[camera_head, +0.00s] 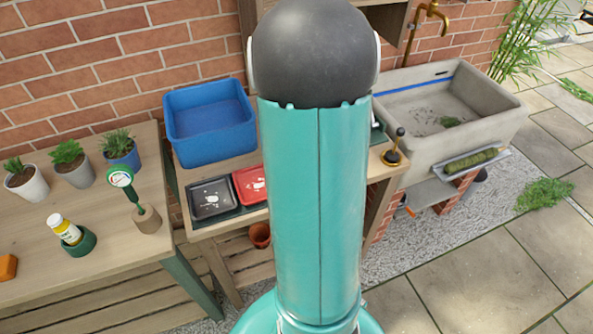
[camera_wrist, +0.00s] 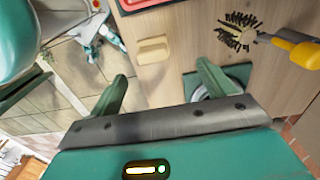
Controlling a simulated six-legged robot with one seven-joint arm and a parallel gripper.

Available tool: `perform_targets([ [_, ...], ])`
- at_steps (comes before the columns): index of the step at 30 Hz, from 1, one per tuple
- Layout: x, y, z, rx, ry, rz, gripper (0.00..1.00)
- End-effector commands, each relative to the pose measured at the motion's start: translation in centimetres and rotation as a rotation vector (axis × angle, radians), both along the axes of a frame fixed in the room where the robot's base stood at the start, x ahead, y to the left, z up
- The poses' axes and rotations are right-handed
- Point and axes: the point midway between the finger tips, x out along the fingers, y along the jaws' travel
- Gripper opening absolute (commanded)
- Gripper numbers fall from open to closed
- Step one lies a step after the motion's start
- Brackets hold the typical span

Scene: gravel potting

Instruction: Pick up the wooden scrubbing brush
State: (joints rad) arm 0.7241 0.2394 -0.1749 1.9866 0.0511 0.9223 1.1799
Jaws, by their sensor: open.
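A pale wooden block with a rounded outline (camera_wrist: 153,50), which looks like the wooden scrubbing brush, lies on the wooden bench top in the wrist view. No bristles show on it from this side. My gripper (camera_wrist: 161,71) is open, with its two green fingers apart and nothing between them. The block appears just beyond the fingertips, between them in the picture; the exact height gap cannot be told. In the head view my arm covers the middle of the bench, and neither the block nor my gripper shows.
In the wrist view, dark bristles (camera_wrist: 238,33) and a yellow-handled tool (camera_wrist: 294,48) lie right of the block. A green square piece (camera_wrist: 240,72) sits by the right finger.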

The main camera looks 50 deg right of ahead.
Motion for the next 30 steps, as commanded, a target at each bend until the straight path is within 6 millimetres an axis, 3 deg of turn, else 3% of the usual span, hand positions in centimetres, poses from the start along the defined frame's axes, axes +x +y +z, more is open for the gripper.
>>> perform_targets([
  [9, -0.8, 0.1, -5.9, 0.0, 0.001, -0.007, 0.82],
  [17, -0.7, 0.2, -8.0, 0.001, 0.0, -0.005, 0.82],
  [24, -0.6, 0.4, -11.5, 0.001, -0.001, -0.002, 0.82],
  [30, -0.4, 0.3, -12.3, -0.002, -0.002, -0.002, 0.82],
])
